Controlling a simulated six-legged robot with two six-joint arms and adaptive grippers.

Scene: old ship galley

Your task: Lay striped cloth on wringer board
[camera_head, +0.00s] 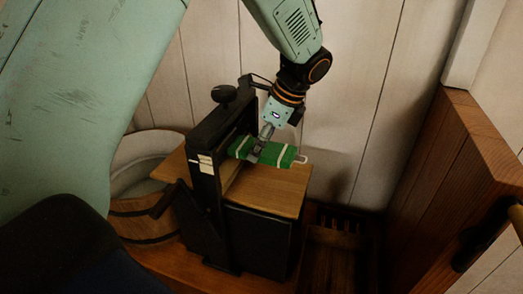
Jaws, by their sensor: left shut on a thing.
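The striped cloth (277,156) is a green folded bundle with pale stripes and a white loop at its right end. My left gripper (256,152) comes down from above and is shut on the cloth near its left part. The cloth is over the wringer board (264,187), a light wooden top on a dark box, close to the black upright frame. I cannot tell whether the cloth touches the board. The wringer (205,165) is a black frame with a dark knob on top, left of the cloth. My right gripper is not in view.
A wooden tub (142,222) with a pale inside stands left of the wringer. A dark slatted rack (338,228) lies low to the right of the box. A brown wooden panel (450,190) stands at the right. A pale plank wall is behind.

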